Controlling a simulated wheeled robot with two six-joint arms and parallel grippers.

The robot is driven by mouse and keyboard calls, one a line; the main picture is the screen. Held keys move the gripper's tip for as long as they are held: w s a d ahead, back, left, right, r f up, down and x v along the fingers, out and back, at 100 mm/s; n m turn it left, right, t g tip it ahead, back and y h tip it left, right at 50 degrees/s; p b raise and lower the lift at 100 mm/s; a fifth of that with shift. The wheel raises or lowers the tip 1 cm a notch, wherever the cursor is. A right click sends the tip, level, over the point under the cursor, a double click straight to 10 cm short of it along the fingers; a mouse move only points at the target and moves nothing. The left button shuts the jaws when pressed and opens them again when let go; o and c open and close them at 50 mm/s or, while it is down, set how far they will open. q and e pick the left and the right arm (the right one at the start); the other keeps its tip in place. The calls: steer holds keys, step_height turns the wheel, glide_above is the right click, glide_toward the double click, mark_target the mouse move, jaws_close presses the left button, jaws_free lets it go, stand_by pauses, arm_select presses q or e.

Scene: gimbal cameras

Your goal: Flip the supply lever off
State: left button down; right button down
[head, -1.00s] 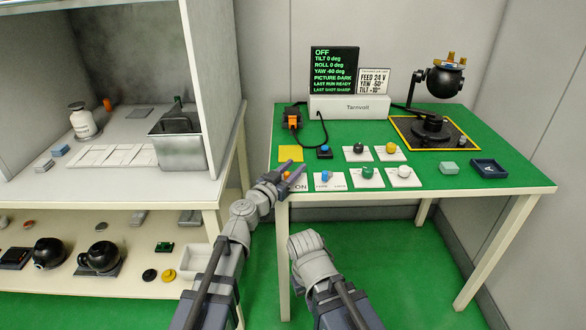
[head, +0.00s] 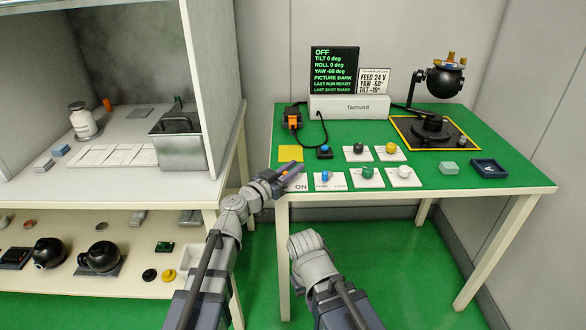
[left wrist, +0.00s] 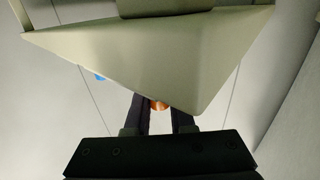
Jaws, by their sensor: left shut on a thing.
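My left gripper (head: 291,170) is at the near left corner of the green table, over a white plate (head: 301,188) marked ON. It is shut on the supply lever, which the fingers mostly hide in the head view. In the left wrist view an orange rounded end of the lever (left wrist: 158,104) shows between the two dark fingers. The screen (head: 334,70) reads OFF on its top line. My right arm is folded in front of the table, and its gripper does not show.
White plates with a blue knob (head: 326,176), a green knob (head: 367,172) and a white knob (head: 404,171) stand right of the lever. A yellow square (head: 290,153) lies behind it. A black gimbal camera (head: 444,80) stands at the back right.

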stand_by(0.4)
arm_select(q)
steer(key=c, duration=0.8)
jaws_free()
steer(key=shift+o, duration=0.2)
steer(key=v, duration=0.8)
steer(key=shift+w+a, duration=0.1)
steer(key=shift+w, duration=0.05)
